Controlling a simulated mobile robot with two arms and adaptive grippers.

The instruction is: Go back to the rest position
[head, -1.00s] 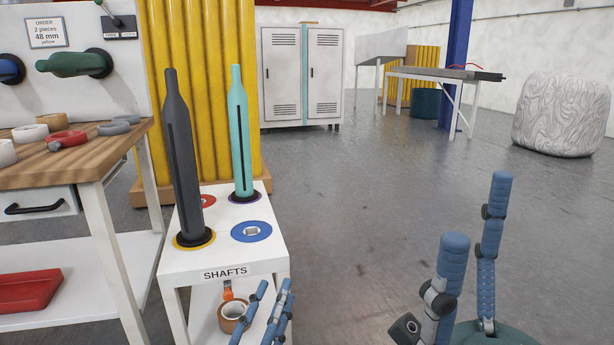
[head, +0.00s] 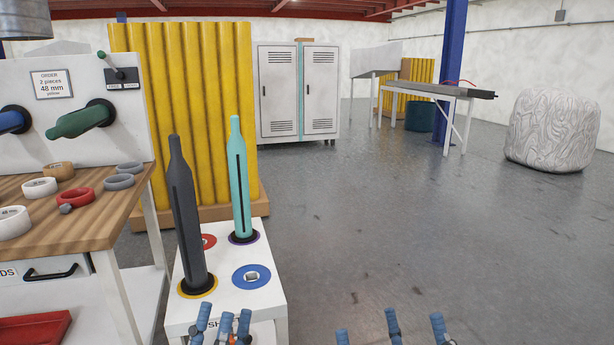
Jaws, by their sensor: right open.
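On the stand a dark grey shaft (head: 186,220) stands upright in a yellow ring and a turquoise shaft (head: 239,185) in a purple ring.
Blue (head: 265,283) and red ring spots on the stand are empty. A wooden workbench (head: 95,220) at left holds several tape rolls and a green shaft (head: 78,122) on its panel. Yellow panels (head: 185,70) and a locker (head: 295,95) stand behind.

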